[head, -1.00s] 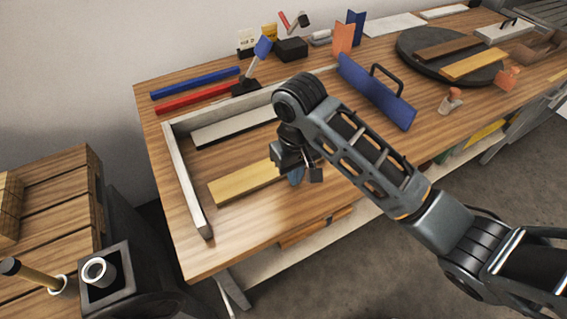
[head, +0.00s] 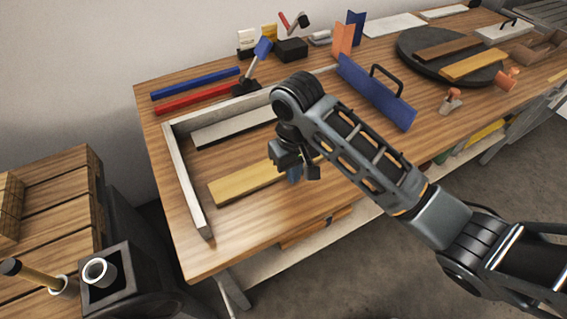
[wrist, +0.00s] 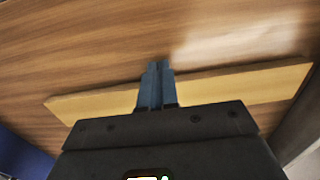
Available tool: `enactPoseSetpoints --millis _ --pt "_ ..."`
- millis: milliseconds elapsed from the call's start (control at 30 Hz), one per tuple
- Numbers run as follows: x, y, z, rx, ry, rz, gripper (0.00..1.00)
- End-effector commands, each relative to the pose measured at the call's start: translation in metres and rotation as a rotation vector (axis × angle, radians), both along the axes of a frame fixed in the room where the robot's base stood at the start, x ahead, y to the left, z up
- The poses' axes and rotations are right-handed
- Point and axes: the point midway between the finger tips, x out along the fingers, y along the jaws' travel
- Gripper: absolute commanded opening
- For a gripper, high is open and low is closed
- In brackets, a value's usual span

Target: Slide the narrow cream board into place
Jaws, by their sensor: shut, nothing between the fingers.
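A narrow cream board (head: 232,129) lies flat inside the pale L-shaped rail, near its back side; my arm hides its right end. A wider yellow board (head: 243,184) lies nearer the front, apart from the cream one. The pale rail (head: 186,184) runs along the left and back of this area. My gripper (head: 294,176) is at the yellow board's near side, fingers pointing down. In the wrist view its blue fingers (wrist: 157,66) are together and empty, crossing in front of the yellow board (wrist: 245,88). Whether they touch it I cannot tell.
A blue board with a black handle (head: 375,92) stands right of my gripper. Red (head: 195,100) and blue (head: 195,83) bars lie behind the rail. A dark round plate (head: 410,46) holds boards at the right. Bare tabletop lies between the cream and yellow boards.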

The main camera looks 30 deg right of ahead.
Motion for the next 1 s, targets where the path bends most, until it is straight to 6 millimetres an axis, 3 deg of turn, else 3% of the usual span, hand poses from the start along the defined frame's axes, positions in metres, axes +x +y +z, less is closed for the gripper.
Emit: enactPoseSetpoints --millis 1000 --pt "0.037 0.000 0.000 -0.001 0.001 0.001 0.00"
